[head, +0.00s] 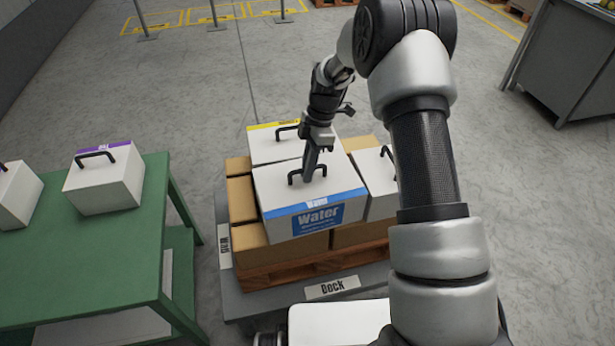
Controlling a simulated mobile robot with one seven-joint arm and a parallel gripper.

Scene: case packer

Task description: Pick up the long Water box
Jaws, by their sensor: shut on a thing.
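The long Water box (319,217) is white with a blue band and a blue "Water" label on its near face. It sits at the front of the stack, and brown cartons show beneath it. A black handle stands on its top. My gripper (308,177) points down at this handle and is shut on it. The fingertips are small in the head view. I cannot tell whether the box is lifted off the cartons.
A white box with a yellow band (268,146) stands behind, and another white box (377,182) stands to the right. The cartons rest on a wooden pallet (310,264) on a grey platform marked "Dock". A green table (60,265) at left holds white handled boxes.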

